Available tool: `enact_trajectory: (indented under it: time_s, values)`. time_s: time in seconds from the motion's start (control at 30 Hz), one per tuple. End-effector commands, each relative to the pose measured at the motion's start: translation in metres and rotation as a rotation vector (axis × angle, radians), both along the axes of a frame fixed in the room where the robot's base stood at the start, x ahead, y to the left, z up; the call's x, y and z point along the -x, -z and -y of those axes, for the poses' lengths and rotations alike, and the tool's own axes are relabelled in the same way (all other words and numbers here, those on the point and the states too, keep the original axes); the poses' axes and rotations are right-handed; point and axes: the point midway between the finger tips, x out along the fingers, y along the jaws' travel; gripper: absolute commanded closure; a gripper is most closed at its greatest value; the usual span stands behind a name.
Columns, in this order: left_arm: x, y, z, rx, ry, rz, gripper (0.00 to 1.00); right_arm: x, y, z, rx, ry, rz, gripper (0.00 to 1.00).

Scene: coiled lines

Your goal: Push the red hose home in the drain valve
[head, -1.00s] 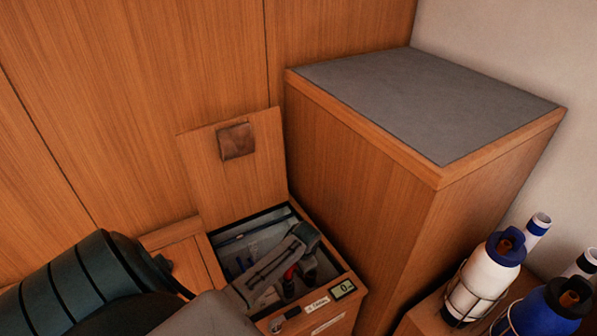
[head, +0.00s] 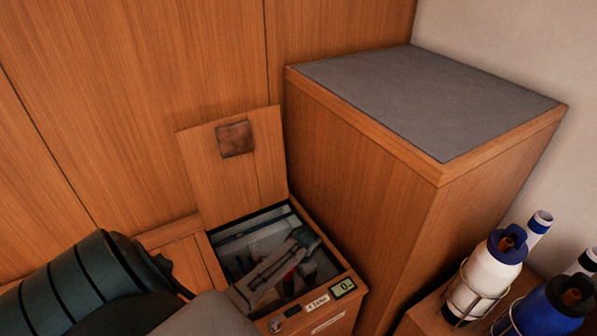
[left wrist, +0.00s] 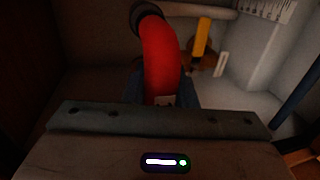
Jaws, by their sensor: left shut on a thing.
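The red hose (left wrist: 162,60) fills the middle of the left wrist view as a thick curve. Its upper end meets a dark ring-shaped part (left wrist: 147,12); I cannot tell how far it is seated. My left gripper (head: 290,254) reaches down into the open locker and is shut on the hose, whose lower part my gripper body hides. Right of the hose, a yellow lever (left wrist: 202,38) stands by a brownish fitting (left wrist: 207,60), perhaps the drain valve, which I cannot identify for certain. In the head view the hose is mostly hidden by my gripper. My right gripper is not in view.
The locker's wooden lid (head: 262,180) stands open behind it. A small display (head: 343,288) and a label sit on its front rim. A tall grey-topped cabinet (head: 430,100) stands close on the right. Racked bottles (head: 490,270) are at lower right. A pale pipe crosses inside the locker.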

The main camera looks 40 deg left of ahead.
Motion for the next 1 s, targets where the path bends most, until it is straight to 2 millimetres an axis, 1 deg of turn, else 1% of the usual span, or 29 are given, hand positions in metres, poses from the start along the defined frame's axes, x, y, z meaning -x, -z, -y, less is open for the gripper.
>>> enact_trajectory:
  time_s: [0.5,0.7,0.73,0.83,0.87,1.0]
  values:
    - [0.0,0.014,0.0,0.001,0.0,-0.001,1.0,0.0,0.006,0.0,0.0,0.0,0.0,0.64]
    - [0.0,0.013,0.0,0.001,0.0,-0.001,1.0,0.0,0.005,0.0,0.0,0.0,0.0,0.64]
    - [0.0,0.013,0.0,0.001,0.0,0.0,0.73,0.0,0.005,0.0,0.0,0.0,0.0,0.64]
    - [0.0,0.013,0.0,0.0,0.0,0.0,0.54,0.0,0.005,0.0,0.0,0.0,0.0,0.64]
    - [0.0,0.013,0.0,0.0,0.0,0.0,0.5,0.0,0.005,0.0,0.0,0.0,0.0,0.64]
    - [0.0,0.013,0.0,0.0,0.0,0.0,0.5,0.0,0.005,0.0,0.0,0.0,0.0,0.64]
